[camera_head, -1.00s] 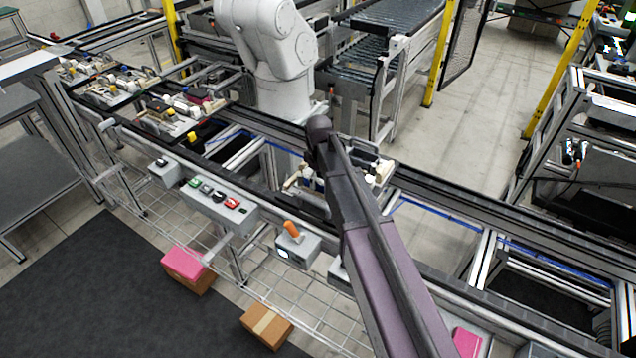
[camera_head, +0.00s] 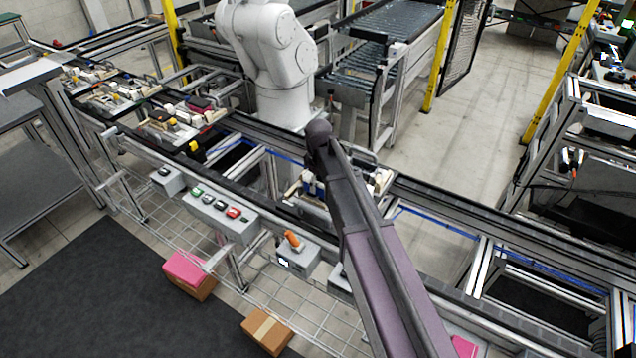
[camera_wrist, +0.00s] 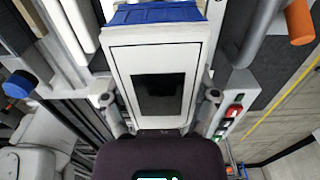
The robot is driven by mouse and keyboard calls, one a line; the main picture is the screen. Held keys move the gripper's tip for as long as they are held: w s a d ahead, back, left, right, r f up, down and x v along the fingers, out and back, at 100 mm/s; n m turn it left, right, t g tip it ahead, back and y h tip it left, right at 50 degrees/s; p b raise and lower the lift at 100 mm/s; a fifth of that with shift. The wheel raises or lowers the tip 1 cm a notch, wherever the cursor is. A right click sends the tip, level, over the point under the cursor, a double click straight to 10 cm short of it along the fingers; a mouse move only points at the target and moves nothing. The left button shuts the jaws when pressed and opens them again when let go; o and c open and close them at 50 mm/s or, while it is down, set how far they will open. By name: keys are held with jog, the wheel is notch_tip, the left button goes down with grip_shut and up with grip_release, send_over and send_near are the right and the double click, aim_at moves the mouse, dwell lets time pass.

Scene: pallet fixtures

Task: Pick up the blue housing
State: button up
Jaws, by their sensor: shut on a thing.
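The blue housing (camera_wrist: 155,13) shows at the top edge of the wrist view, just past the far end of my gripper's pale body. My gripper (camera_wrist: 155,30) is shut on it; the fingertips themselves are mostly hidden. In the head view, my dark arm crosses the conveyor and hides most of my gripper. A small patch of blue (camera_head: 311,186) shows beside the arm, above a fixture pallet (camera_head: 308,206) with pale blocks. I cannot tell from the pictures whether the housing is clear of the pallet.
A conveyor carries more fixture pallets (camera_head: 175,125) at the left. A white robot arm (camera_head: 280,60) stands behind it. A button box (camera_head: 222,207) and an orange-handled switch box (camera_head: 296,250) line the front edge. Cardboard boxes (camera_head: 267,330) lie below.

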jog(key=shift+r+p, duration=3.2)
jog(key=shift+r, duration=0.4)
jog(key=shift+f, duration=0.15)
jog(key=shift+f+b, duration=1.4)
jog(key=shift+b, duration=0.15)
jog(key=shift+s, duration=0.1)
